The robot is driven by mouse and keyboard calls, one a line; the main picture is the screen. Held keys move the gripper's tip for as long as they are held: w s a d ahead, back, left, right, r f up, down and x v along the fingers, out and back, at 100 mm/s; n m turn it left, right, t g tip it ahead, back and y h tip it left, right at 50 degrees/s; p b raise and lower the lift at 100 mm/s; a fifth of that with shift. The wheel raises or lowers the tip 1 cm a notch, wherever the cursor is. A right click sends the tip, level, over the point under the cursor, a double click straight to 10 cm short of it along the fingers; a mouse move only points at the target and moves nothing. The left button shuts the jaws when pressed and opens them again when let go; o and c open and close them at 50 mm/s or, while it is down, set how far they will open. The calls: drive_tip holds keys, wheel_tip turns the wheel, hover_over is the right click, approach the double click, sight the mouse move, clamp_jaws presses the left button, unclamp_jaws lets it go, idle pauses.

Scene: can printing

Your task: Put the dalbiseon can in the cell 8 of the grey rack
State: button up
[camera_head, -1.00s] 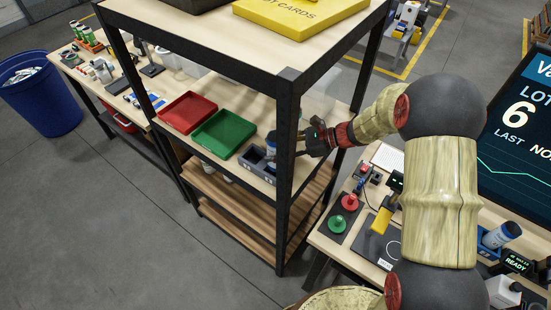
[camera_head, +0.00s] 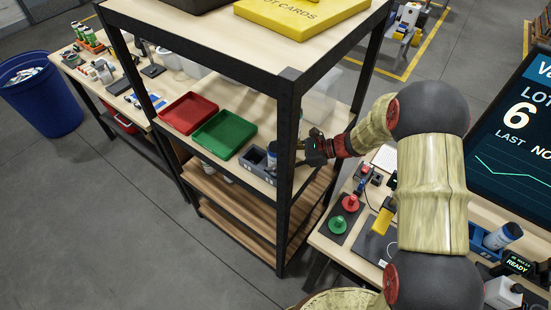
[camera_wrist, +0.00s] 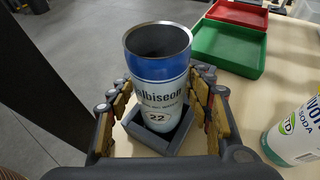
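The dalbiseon can (camera_wrist: 157,85), white with a blue band and an open top, stands upright in the wrist view with its base inside a cell of the grey rack (camera_wrist: 188,140). It bears the number 22. My gripper (camera_wrist: 162,88) has a padded finger on each side of the can; the fingers look spread, with narrow gaps beside it. In the head view the grey rack (camera_head: 250,157) is on the middle shelf with the blue-topped can (camera_head: 271,149) in it. My gripper (camera_head: 305,152) is partly behind the black post. No cell number is readable.
A green tray (camera_head: 223,135) and a red tray (camera_head: 188,113) lie left of the rack. The black post (camera_head: 287,180) stands in front of it. A soda can (camera_wrist: 293,133) stands at right in the wrist view. A shelf with a yellow tray (camera_head: 300,12) is above.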

drive_tip(key=shift+o, duration=0.9)
drive_tip(key=shift+d+r, duration=0.1)
drive_tip(key=shift+r, duration=0.1)
drive_tip(key=v, duration=1.1)
drive_tip(key=shift+d, duration=0.35)
drive_tip(key=shift+r, duration=0.1)
